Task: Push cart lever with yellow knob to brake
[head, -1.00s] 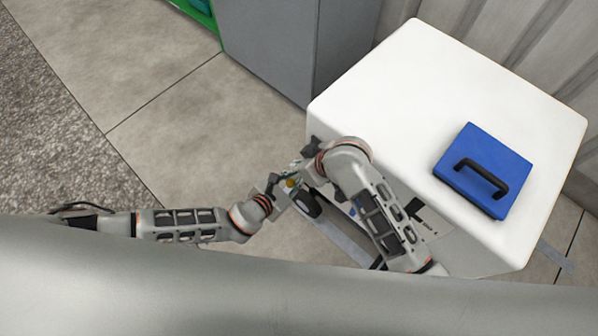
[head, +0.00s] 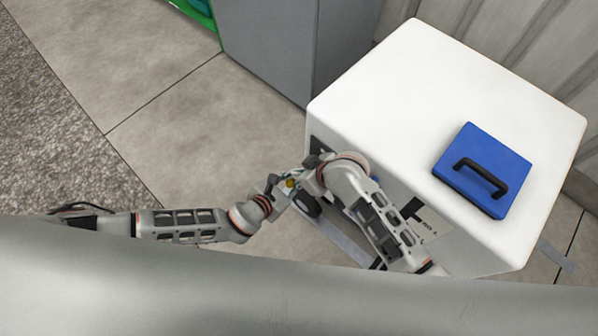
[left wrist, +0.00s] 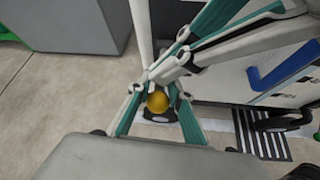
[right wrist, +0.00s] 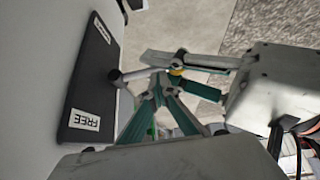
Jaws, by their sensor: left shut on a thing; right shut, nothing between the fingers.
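The yellow knob (head: 290,183) sits at the end of a grey lever (right wrist: 134,75) on the cart's side. The lever comes out of a black plate (right wrist: 92,75) with a white FREE label (right wrist: 85,120) and a second label (right wrist: 101,27) too small to read. The knob also shows in the left wrist view (left wrist: 157,102), between the fingers of my left gripper (left wrist: 158,92), which is shut on it. My right gripper (right wrist: 158,88) is shut and empty, its tips close beside the lever and knob; I cannot tell whether they touch.
The white cart (head: 400,90) carries a blue block with a black handle (head: 485,170) on top. A grey cabinet (head: 267,45) stands behind it to the left. Open floor (head: 160,130) lies left of the cart. A striped floor strip (left wrist: 262,140) runs beneath the cart's side.

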